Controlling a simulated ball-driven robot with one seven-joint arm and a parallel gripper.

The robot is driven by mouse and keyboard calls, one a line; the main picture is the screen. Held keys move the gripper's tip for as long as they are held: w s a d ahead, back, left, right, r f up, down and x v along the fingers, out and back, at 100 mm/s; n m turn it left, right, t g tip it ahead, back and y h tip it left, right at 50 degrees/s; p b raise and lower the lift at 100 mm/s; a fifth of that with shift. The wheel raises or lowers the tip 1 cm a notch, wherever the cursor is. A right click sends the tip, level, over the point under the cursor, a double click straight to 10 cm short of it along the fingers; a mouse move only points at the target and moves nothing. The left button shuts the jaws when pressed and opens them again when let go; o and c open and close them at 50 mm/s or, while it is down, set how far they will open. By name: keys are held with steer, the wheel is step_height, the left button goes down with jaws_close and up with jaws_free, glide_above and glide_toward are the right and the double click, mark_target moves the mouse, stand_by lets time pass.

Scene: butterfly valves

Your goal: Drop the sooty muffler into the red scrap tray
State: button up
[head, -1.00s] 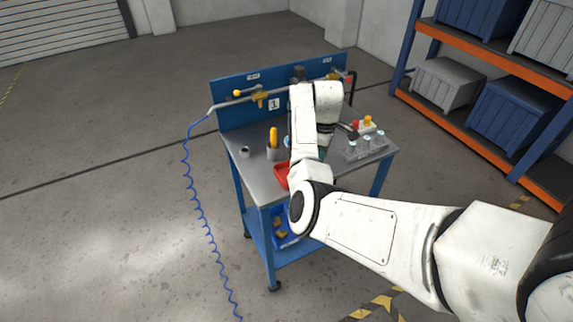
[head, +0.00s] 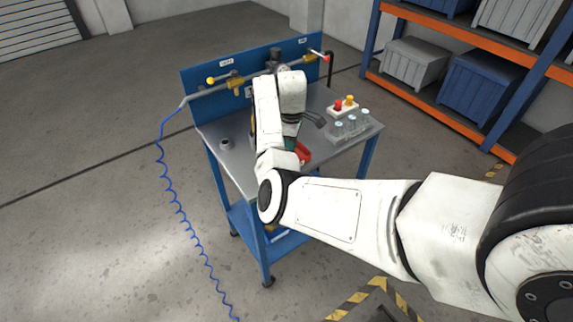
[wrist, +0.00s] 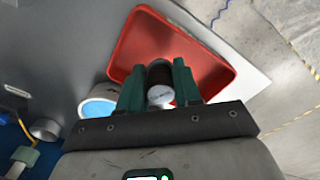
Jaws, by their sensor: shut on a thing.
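The sooty muffler (wrist: 160,76), a dark ribbed cylinder with a pale metal end, is held between the green fingers of my gripper (wrist: 160,88) in the wrist view. My gripper is shut on it. The red scrap tray (wrist: 135,45) lies behind the muffler and fingers in this view, with its visible floor empty. The muffler overlaps the tray's near part; its height above the tray is hard to tell. In the head view the red tray (head: 304,153) is mostly hidden by my arm, and the muffler cannot be made out.
A metal ring (wrist: 45,129) is farther left.

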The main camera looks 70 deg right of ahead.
steer(key=shift+f, duration=0.45)
steer(key=shift+r, duration=0.1)
steer(key=o, duration=1.1)
steer(key=shift+c, duration=0.2)
step_height(320, 180, up, 11)
steer(key=shift+f+b, duration=0.1)
steer(key=shift+b, duration=0.5)
steer(key=shift+f, duration=0.1)
